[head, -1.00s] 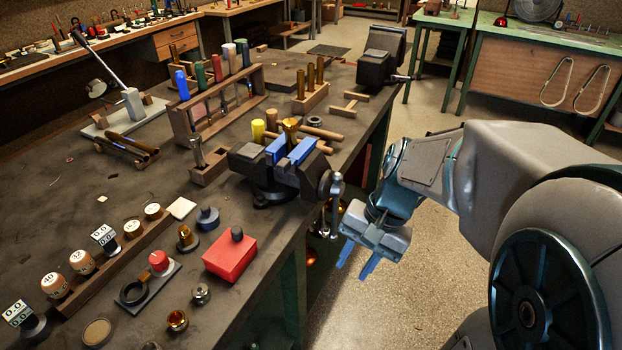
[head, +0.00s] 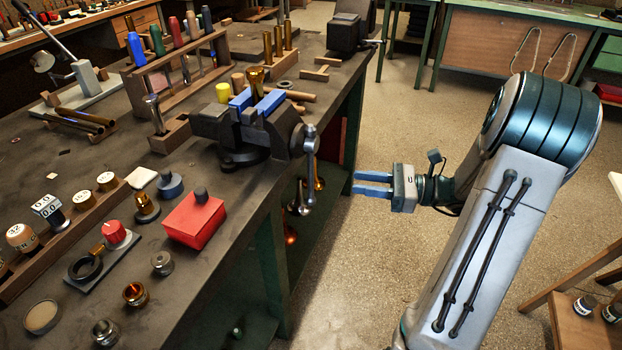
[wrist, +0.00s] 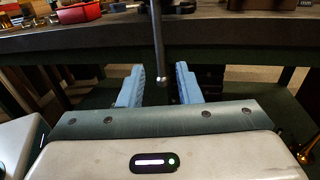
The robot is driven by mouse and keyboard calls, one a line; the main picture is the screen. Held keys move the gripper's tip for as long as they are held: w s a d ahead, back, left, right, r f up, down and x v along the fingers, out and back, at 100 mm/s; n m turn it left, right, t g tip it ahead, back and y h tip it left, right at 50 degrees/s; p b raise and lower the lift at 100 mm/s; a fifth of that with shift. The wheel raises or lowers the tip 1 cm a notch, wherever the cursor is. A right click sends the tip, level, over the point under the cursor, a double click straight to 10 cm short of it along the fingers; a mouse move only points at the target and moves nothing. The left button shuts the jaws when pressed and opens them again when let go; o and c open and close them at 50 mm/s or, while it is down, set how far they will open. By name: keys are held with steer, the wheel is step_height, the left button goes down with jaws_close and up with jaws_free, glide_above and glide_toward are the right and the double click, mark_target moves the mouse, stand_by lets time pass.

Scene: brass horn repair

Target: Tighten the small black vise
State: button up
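The small black vise (head: 240,143) with blue jaw covers (head: 256,104) sits at the bench's right edge in the head view. A brass piece (head: 256,78) stands between its jaws. Its metal handle bar (head: 311,160) hangs down past the bench edge. My gripper (head: 355,183) is open and empty, right of the handle and pointing left at it, with a gap between in the head view. In the wrist view, the handle bar (wrist: 157,40) hangs ahead, its ball end showing between my blue fingers (wrist: 158,84). I see no contact.
A red box (head: 194,217) and small brass parts sit on the near bench (head: 90,225). Another dark vise (head: 347,30) stands at the far corner. Brass horn parts hang under the bench edge. Open floor (head: 400,255) lies around my arm; a wooden stool (head: 570,325) is at lower right.

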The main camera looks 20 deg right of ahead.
glide_above(311, 197)
steer(key=shift+w+b, duration=0.35)
steer(key=shift+b, duration=0.1)
steer(key=shift+d, duration=0.1)
jaws_close()
